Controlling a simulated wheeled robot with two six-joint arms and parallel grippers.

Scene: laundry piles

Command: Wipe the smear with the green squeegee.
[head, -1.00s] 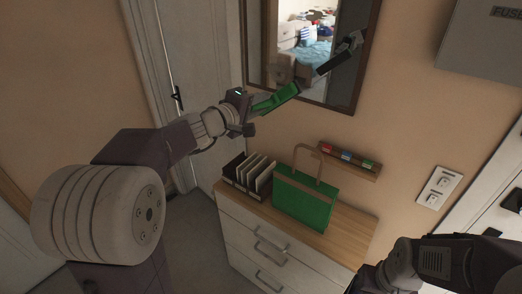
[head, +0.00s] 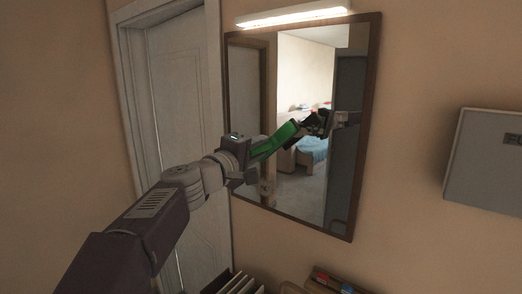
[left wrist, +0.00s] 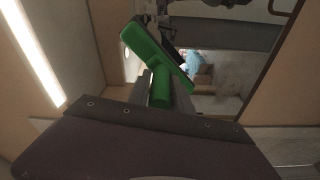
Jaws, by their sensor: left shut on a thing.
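My left gripper (head: 246,156) is shut on the green squeegee (head: 274,140) and holds it up in front of the wall mirror (head: 244,85). In the left wrist view the gripper (left wrist: 161,88) grips the round green handle, and the wide green head (left wrist: 150,45) lies tilted beyond the fingertips. The head is close to the glass, beside its own reflection; I cannot tell whether it touches. A faint greyish patch on the lower left of the glass may be the smear, but it is not clear. My right gripper is out of view.
A lit lamp (head: 293,15) is above the mirror. A white door (head: 178,90) is to the left and a grey wall box (head: 487,160) to the right. Below, binders (head: 238,284) and a small wall shelf (head: 328,284) show at the bottom edge. The mirror reflects a bed.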

